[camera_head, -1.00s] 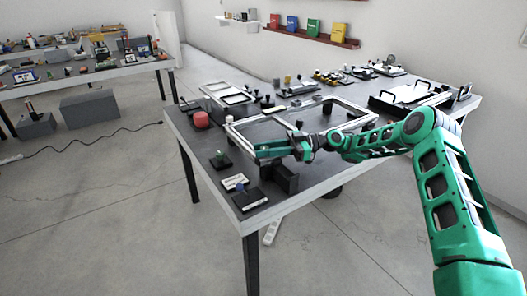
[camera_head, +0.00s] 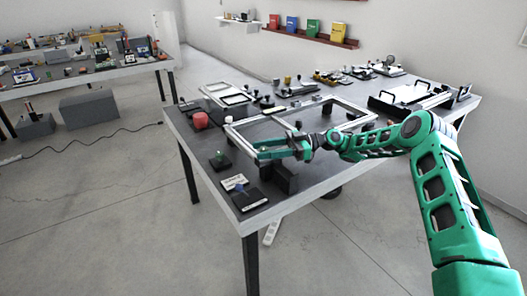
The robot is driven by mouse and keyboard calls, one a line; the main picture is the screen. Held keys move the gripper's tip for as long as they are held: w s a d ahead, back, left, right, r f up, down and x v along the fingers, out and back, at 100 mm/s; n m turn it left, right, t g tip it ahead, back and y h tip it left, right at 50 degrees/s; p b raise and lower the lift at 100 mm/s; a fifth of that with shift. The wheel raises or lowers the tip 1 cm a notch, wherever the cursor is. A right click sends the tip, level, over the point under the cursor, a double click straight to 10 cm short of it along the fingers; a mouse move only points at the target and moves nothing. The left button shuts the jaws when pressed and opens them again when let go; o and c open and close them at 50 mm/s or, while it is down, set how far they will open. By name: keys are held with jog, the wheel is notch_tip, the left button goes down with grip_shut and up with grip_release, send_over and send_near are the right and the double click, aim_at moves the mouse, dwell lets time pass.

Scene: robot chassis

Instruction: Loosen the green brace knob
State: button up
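A small green knob (camera_head: 220,154) stands on a black block (camera_head: 221,164) near the left edge of the table. It is the only separate green knob I can make out, and I cannot tell whether it is the brace knob. My gripper (camera_head: 257,149) is over the near part of a pale metal frame (camera_head: 238,132), to the right of that knob and apart from it. Its two green fingers point left with a gap between them, and I see nothing held. The arm and gripper hide part of the frame.
A red round knob (camera_head: 200,120) is at the table's left. A blue knob (camera_head: 239,188) on a dark block is near the front corner, and a dark upright block (camera_head: 285,178) stands below my gripper. Several fixtures fill the back of the table (camera_head: 204,170).

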aim_at(263, 148)
jog(key=shift+r, duration=0.1)
jog(key=r, duration=0.4)
jog(key=shift+s+a+r, duration=0.2)
jog(key=shift+a, duration=0.05)
jog(key=s+a+r, duration=0.6)
jog(key=s+a, duration=0.1)
jog(key=s, duration=0.1)
jog(key=shift+a+r, duration=0.15)
jog(key=shift+a, duration=0.1)
